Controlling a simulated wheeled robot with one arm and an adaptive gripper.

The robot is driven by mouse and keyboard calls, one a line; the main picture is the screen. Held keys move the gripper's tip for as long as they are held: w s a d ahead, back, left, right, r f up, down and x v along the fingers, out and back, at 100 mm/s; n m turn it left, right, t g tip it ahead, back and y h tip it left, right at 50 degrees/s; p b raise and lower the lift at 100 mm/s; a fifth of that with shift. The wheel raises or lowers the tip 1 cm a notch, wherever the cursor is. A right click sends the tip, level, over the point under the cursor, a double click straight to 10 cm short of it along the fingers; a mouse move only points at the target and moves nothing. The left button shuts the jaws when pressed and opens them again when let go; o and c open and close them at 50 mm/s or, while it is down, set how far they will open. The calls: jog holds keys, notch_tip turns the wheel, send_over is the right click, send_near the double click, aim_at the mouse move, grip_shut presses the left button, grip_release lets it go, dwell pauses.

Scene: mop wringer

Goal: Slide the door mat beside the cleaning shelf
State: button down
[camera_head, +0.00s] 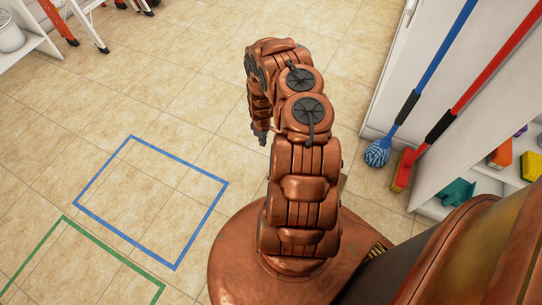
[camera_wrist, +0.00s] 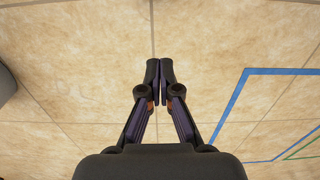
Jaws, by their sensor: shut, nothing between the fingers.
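No door mat shows in either view. What I take for the cleaning shelf is the white shelf unit (camera_head: 505,178) at the right edge of the head view, with sponges and a teal item on it. My gripper (camera_wrist: 160,82) is shut and empty above the bare tiles in the wrist view. In the head view my gripper (camera_head: 262,137) hangs at the end of my arm, pointing down, partly hidden by the arm.
A blue taped rectangle (camera_head: 202,222) and a green taped one (camera_head: 110,252) mark the floor at left. A blue mop (camera_head: 378,152) and a red broom (camera_head: 402,170) lean at right. Ladder legs (camera_head: 88,27) and a bucket (camera_head: 10,35) are at upper left. The middle floor is clear.

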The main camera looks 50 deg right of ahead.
notch_tip(320, 180, down, 10)
jog(key=b, duration=0.4)
jog(key=shift+b, duration=0.3)
jog(key=shift+s+f, duration=0.1)
jog(key=shift+f, duration=0.2)
jog(key=shift+s+d+r+b, duration=0.15)
jog(key=shift+s+d+b, duration=0.2)
jog(key=shift+s, duration=0.45)
jog(key=shift+s+d, duration=0.25)
jog(key=shift+s, duration=0.75)
jog(key=shift+s, duration=0.1)
